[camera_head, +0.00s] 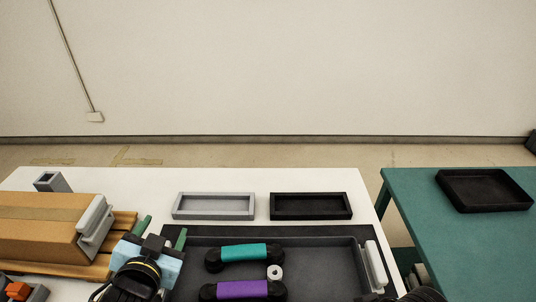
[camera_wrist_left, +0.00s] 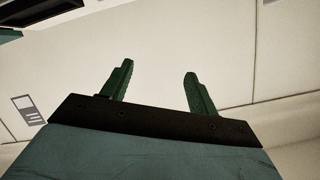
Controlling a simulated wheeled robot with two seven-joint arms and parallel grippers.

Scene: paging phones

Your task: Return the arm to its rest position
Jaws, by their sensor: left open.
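My left gripper (camera_head: 162,232) is over the left part of the white table, between the brown box and the large dark tray. Its two green fingers stand apart with nothing between them. In the left wrist view, the open gripper (camera_wrist_left: 158,75) faces pale, empty surfaces. A handset with a teal grip (camera_head: 243,252) and one with a purple grip (camera_head: 240,289) lie in the large dark tray (camera_head: 330,234). A small white ring (camera_head: 274,272) lies between them near their right ends. My right gripper cannot be made out.
A grey tray (camera_head: 213,215) and a black tray (camera_head: 311,215) sit at the back of the white table (camera_head: 140,183). A brown box (camera_head: 45,225) stands on the left. A green table (camera_head: 420,225) on the right holds another black tray (camera_head: 485,207).

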